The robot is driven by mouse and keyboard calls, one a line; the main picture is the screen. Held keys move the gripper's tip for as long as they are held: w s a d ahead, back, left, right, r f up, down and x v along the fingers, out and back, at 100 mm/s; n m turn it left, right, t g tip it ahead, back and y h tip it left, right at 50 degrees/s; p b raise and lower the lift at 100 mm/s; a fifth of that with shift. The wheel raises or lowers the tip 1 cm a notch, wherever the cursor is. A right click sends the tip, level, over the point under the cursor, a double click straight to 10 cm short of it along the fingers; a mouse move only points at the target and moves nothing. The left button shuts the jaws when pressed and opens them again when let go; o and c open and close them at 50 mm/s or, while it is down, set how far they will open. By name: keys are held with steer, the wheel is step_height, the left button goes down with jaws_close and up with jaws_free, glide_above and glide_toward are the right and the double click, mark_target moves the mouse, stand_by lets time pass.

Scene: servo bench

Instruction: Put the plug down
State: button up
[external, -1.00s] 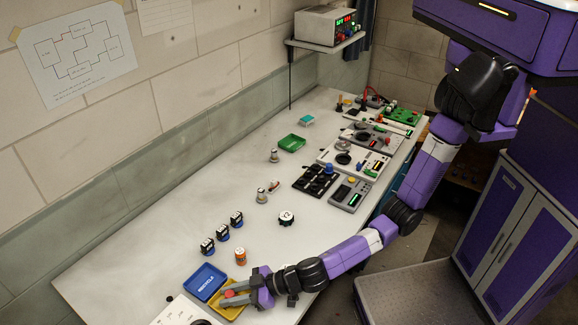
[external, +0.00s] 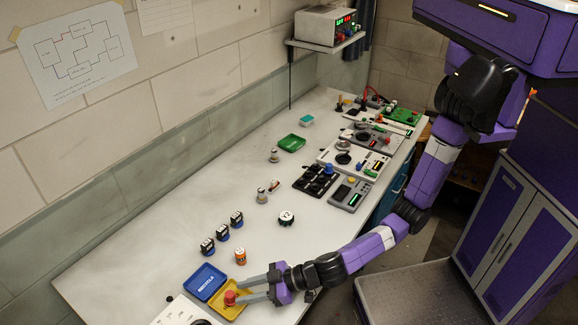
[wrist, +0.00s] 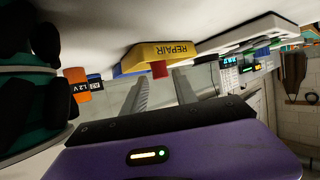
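The plug (external: 230,297) is red and sits in the yellow tray (external: 240,313), near its middle. In the wrist view the red plug (wrist: 160,69) shows at the edge of the yellow tray marked REPAIR (wrist: 165,52). My gripper (external: 242,290) is open. Its two grey fingers are parted, with the tips just right of the plug, over the tray. The wrist view shows a clear gap between the fingers (wrist: 160,90) and nothing held. The plug's lower part is hard to make out.
A blue tray (external: 205,282) adjoins the yellow one on the left. An orange cylinder (external: 240,256) stands behind the trays, with several dark blue-based parts (external: 222,233) farther back. A white panel (external: 180,313) lies at the front left. The bench middle is mostly clear.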

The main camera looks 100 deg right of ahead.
steer(key=v, duration=0.6)
steer(key=shift+s+a+r+b, duration=0.1)
steer(key=shift+s+b, duration=0.25)
steer(key=shift+s, duration=0.1)
steer(key=shift+r, duration=0.1)
steer(key=a+r+n+t+y, duration=0.2)
steer(key=a+r+n+y, duration=0.1)
steer(key=a+r, duration=0.1)
steer(key=s+d+r, duration=0.1)
steer(key=s+d, duration=0.6)
steer(key=s, duration=0.6)
steer(key=s+d+r, duration=0.1)
steer(key=s+d, duration=0.5)
steer(key=s, duration=0.7)
steer(key=s+d+r+m+h, duration=0.1)
steer(key=s+d, duration=0.6)
steer(key=s, duration=0.6)
steer(key=shift+s+d+g, duration=0.3)
steer(key=shift+s, duration=0.05)
